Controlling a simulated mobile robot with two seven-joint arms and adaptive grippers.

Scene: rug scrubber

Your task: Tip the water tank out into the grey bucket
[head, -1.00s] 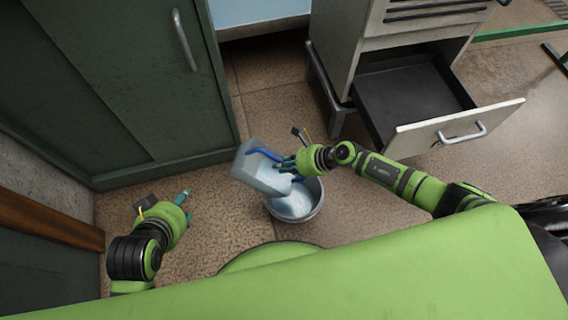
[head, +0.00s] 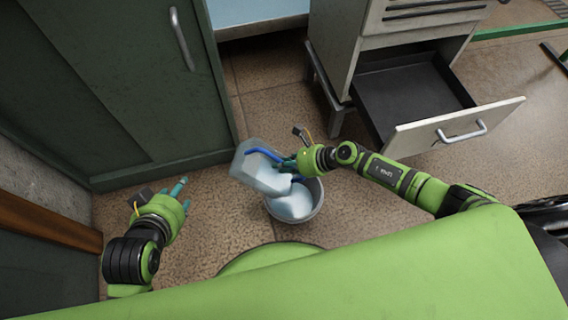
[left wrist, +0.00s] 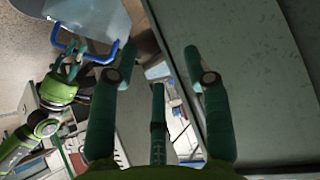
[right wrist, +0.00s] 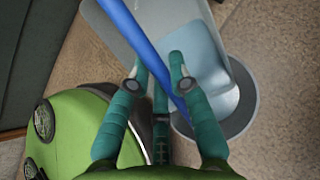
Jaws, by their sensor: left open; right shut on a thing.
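The water tank (head: 259,172) is a clear, pale box with a blue handle (head: 264,153). It is tilted above the grey bucket (head: 318,204), and pale water (head: 292,203) shows at its lower end and in the bucket. My right gripper (head: 287,163) is shut on the blue handle, which runs between its fingers in the right wrist view (right wrist: 158,68). The tank also shows at the top of the left wrist view (left wrist: 88,18). My left gripper (head: 182,189) is open and empty, left of the tank and apart from it. The bucket's far rim is partly hidden.
A dark green cabinet (head: 110,80) stands at the left. A pale cabinet with an open, empty drawer (head: 410,95) stands at the right, its front (head: 460,128) close to my right arm. Brown tiled floor (head: 225,215) is clear between my left gripper and the bucket.

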